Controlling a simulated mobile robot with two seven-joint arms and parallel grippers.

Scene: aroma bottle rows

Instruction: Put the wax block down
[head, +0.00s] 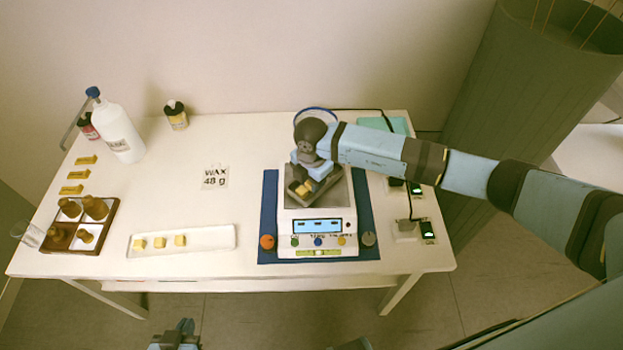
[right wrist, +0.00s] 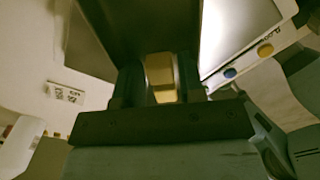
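My right gripper (head: 308,187) reaches in from the right and points down over the grey pan (head: 325,200) of the white scale (head: 318,222). A yellow wax block (head: 303,190) is at its fingertips, low over the pan. In the right wrist view the wax block (right wrist: 161,78) is between the two fingers, which look closed on it. Whether the block touches the pan is hard to tell. The gripper hides part of the pan. My left gripper (head: 185,327) is low at the front, off the table; its finger gap is unclear.
A white tray (head: 215,240) with several wax blocks lies left of the scale. A brown tray (head: 62,247) with brown bottles stands farther left. A white bottle (head: 118,134) and a small dark jar (head: 176,116) stand behind. The table around the "WAX 48 g" card (head: 215,177) is clear.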

